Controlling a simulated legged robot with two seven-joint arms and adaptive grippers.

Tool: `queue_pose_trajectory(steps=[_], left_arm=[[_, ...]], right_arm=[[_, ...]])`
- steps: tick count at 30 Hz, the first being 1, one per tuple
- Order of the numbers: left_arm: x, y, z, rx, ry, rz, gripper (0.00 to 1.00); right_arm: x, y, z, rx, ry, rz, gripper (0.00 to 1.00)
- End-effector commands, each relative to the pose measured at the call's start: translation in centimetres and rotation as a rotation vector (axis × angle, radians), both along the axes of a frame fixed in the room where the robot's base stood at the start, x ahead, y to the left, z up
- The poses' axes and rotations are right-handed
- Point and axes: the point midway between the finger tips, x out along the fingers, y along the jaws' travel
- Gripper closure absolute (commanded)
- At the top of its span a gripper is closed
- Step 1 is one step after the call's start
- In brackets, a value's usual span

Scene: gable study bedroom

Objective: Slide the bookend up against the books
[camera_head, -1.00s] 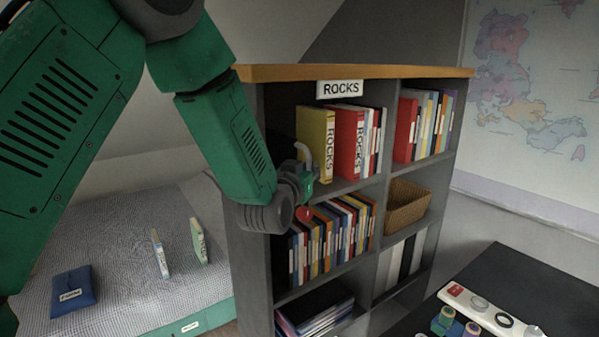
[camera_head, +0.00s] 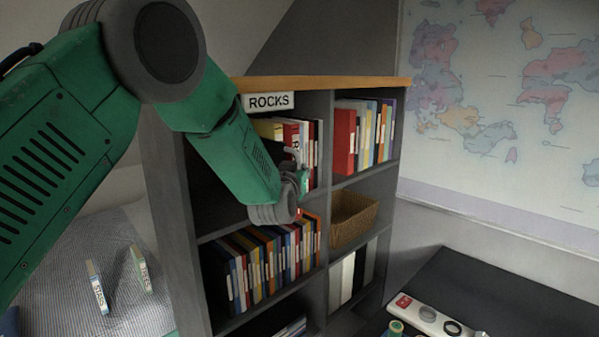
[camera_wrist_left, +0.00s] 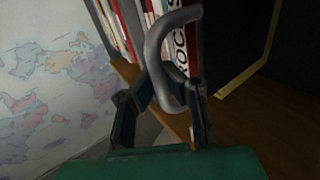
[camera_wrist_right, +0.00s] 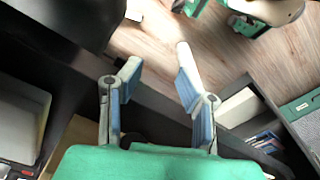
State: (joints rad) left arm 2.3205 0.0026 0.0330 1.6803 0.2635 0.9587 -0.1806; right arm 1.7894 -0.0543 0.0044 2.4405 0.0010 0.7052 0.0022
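My left gripper (camera_head: 294,178) is in front of the compartment under the ROCKS sign (camera_head: 269,101). Its fingers, clearer in the left wrist view (camera_wrist_left: 168,85), are closed around a grey curved piece (camera_wrist_left: 152,45). I cannot tell whether this piece is the bookend. The red ROCKS book (camera_wrist_left: 180,40) and thinner books (camera_head: 312,150) stand upright behind it. A yellow-edged dark shape (camera_wrist_left: 246,76) is apart from the red book; I cannot tell what it is. My left arm hides much of the compartment. My right gripper (camera_wrist_right: 157,57) is open and empty, away from the shelf.
The shelf unit (camera_head: 325,115) has an upright divider right of the ROCKS compartment. Below are a full row of books (camera_head: 262,265) and a basket (camera_head: 352,220). A dark desk (camera_head: 500,290) at right holds a white device (camera_head: 430,318). A bed (camera_head: 65,285) is at left.

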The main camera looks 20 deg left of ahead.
Motion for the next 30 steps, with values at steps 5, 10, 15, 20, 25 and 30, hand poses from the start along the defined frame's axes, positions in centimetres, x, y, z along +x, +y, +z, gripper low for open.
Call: queue_pose_trajectory(steps=[5,10,15,20,25,30], left_arm=[[0.0,-0.2,-0.6,-0.002,0.013,0.0,1.0],[0.0,-0.1,-0.5,-0.001,0.012,0.002,0.68],[0.0,-0.1,-0.3,-0.001,0.007,0.002,0.68],[-0.3,-0.2,-0.2,-0.001,0.005,0.002,0.68],[-2.2,-0.6,-0.2,0.001,0.007,0.001,0.68],[-5.8,-1.4,-0.3,0.001,0.008,0.0,0.68]], right_arm=[[0.0,0.0,0.0,0.0,0.001,0.001,0.68],[0.0,0.0,0.0,0.0,0.001,0.001,0.68],[0.0,0.0,0.0,0.0,0.0,0.0,0.68],[-0.3,0.0,0.1,0.0,-0.002,0.0,0.68],[-0.3,0.0,0.1,0.0,-0.002,0.0,0.68],[-0.3,0.0,0.1,0.0,-0.003,0.0,0.68]])
